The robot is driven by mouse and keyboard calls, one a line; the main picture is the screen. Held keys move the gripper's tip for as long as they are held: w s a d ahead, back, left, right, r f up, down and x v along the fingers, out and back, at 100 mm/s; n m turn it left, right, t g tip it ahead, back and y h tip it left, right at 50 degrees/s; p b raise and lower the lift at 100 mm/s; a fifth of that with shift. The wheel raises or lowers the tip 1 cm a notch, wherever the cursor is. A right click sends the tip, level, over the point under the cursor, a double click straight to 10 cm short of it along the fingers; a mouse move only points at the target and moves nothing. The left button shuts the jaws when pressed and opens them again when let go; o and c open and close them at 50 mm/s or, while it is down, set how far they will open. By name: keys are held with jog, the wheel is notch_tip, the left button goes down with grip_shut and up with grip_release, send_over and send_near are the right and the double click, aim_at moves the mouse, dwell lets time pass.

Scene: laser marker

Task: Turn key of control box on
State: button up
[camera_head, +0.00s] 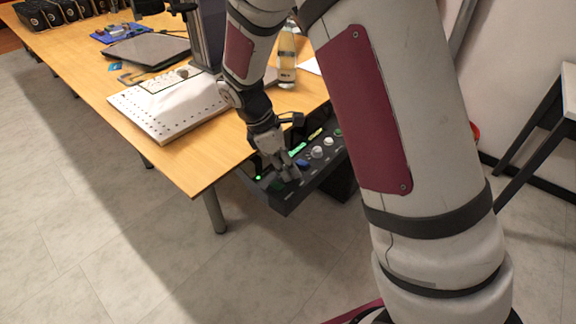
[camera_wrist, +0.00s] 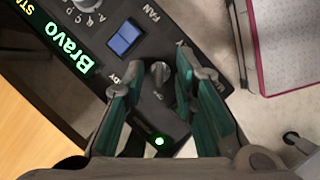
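The control box (camera_head: 300,187) is a dark panel slung under the table's front edge. In the wrist view its black face (camera_wrist: 190,25) carries a small grey key or knob (camera_wrist: 158,75), between a blue rocker switch (camera_wrist: 124,38) and a lit green lamp (camera_wrist: 158,141). My gripper (camera_wrist: 160,84) is open, with one finger on each side of the key. Gaps show between the fingers and the key. In the head view my gripper (camera_head: 283,174) points down at the box's near left end and hides the key.
The wooden table (camera_head: 212,165) has its corner just left of the box. A perforated plate (camera_head: 150,115), a bottle (camera_head: 287,60) and a closed laptop (camera_head: 148,49) are on it. A dark-legged stand (camera_head: 545,120) is at the right. Floor before the box is clear.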

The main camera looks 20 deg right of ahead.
grip_shut()
jog(key=shift+m+p, duration=0.3)
jog(key=shift+p, duration=0.05)
jog(key=m+g+p, duration=0.1)
jog(key=m+p, duration=0.1)
jog(key=shift+d+r+m, duration=0.1)
jog(key=shift+m, duration=0.3)
jog(key=m+g+y+p, duration=0.1)
jog(key=m+p, duration=0.1)
jog(key=m, duration=0.1)
jog(key=shift+w+m, duration=0.15)
jog(key=shift+m, duration=0.15)
jog(key=m+y, duration=0.1)
jog(key=m, duration=0.1)
jog(key=m+g+y+p, duration=0.1)
jog(key=m, duration=0.2)
jog(key=shift+d, duration=0.15)
jog(key=m+y+p, duration=0.1)
jog(key=m, duration=0.2)
jog(key=m+y, duration=0.1)
jog(key=m, duration=0.1)
jog(key=shift+w+d+m+p, duration=0.1)
jog(key=shift+m+p, duration=0.25)
jog(key=shift+m, duration=0.05)
